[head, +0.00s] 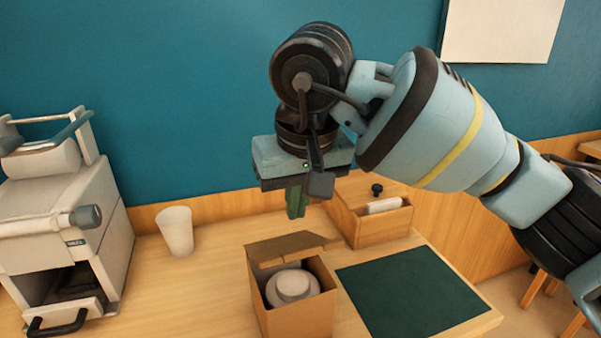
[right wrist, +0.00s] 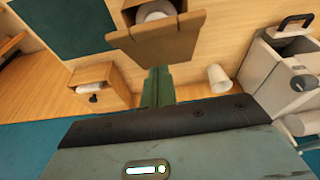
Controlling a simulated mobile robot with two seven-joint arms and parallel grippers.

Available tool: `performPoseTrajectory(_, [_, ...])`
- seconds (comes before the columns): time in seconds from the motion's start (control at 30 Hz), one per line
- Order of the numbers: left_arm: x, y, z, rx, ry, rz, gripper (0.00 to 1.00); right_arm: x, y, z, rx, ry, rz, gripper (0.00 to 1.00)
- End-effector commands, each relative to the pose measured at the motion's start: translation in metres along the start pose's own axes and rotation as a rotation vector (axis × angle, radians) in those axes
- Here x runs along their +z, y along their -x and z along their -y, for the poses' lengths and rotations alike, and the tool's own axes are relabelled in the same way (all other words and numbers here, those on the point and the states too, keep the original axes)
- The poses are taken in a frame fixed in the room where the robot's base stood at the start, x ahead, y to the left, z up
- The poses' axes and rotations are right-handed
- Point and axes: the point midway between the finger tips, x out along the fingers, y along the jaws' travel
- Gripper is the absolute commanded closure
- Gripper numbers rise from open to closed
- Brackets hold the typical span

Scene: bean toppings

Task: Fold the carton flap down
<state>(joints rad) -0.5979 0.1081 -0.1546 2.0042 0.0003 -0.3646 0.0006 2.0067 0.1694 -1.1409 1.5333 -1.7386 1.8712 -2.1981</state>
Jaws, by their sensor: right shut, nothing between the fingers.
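The brown cardboard carton (head: 305,320) stands on the table with its top open. A pale round lidded object (head: 292,286) sits inside it. The carton flap (head: 287,246) is up along the carton's back edge and leans outward. The flap (right wrist: 158,38) also shows in the right wrist view, just beyond the fingertips. My right gripper (head: 297,210) points down, shut and empty, above and behind the flap. Its green fingers (right wrist: 157,80) are together in the right wrist view. I cannot tell whether they touch the flap. My left gripper is not in view.
A wooden box (head: 372,226) with a dark knob stands behind right of the carton. A dark green mat (head: 412,292) lies to the right. A white cup (head: 176,232) and a pale machine (head: 60,215) stand left. Table between cup and carton is clear.

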Motion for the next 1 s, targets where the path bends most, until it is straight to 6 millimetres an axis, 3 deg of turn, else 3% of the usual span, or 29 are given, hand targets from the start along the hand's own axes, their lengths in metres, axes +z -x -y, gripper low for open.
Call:
performPoseTrajectory(0.33, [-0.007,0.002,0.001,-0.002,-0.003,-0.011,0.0,0.026,-0.023,0.0,0.001,0.001,-0.001,1.0])
performPoseTrajectory(1.0, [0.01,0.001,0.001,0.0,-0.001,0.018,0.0,0.024,-0.033,-0.004,0.0,0.0,-0.043,1.0])
